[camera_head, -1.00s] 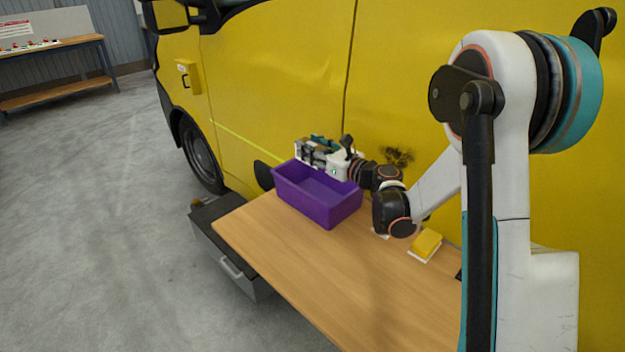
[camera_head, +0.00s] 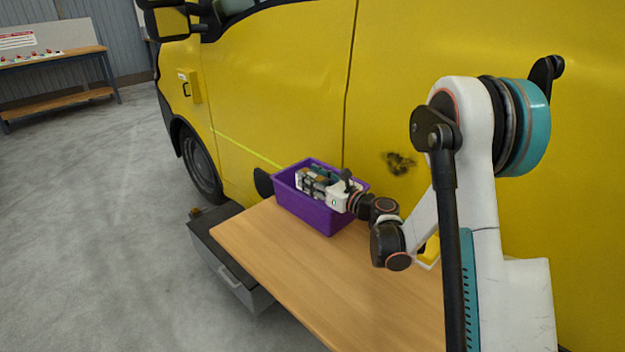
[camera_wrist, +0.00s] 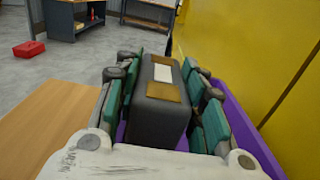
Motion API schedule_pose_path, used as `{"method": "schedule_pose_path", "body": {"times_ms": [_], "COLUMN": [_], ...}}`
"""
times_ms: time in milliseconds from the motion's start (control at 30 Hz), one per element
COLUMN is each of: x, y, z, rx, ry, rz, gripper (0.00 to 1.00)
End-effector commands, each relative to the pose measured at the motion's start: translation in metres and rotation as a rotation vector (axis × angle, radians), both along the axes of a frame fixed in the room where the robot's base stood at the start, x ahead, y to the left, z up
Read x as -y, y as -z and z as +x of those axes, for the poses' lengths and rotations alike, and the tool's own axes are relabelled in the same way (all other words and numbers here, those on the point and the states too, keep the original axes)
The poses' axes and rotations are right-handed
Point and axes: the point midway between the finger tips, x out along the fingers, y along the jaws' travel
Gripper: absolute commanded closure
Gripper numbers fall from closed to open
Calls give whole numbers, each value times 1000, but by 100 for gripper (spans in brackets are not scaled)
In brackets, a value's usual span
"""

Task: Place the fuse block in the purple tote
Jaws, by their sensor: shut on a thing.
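The purple tote (camera_head: 306,213) stands on the wooden table against the yellow van, and its wall also shows in the wrist view (camera_wrist: 246,131). My gripper (camera_head: 312,180) is over the tote's opening, its fingers low between the walls. In the wrist view my gripper (camera_wrist: 162,95) is shut on the fuse block (camera_wrist: 158,113), a dark grey block with brass-coloured plates and a white label on top. The teal finger pads press on both its sides. The block's underside is hidden, so I cannot tell whether it touches the tote's floor.
The wooden table (camera_head: 285,262) is clear in front of the tote. A yellow item (camera_head: 430,250) lies on it, partly behind my arm. The yellow van (camera_head: 270,95) rises close behind. A grey drawer cabinet (camera_head: 222,262) stands at the table's left end.

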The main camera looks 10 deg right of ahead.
Motion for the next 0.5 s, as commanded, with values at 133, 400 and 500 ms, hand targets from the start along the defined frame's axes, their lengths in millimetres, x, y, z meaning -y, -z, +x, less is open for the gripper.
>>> {"method": "schedule_pose_path", "body": {"times_ms": [133,400,500], "x": [0,0,0], "y": [5,13,13], "z": [0,0,0], "rx": [0,0,-1], "ry": [0,0,-1], "rz": [0,-1,-2], "gripper": [92,92,92]}}
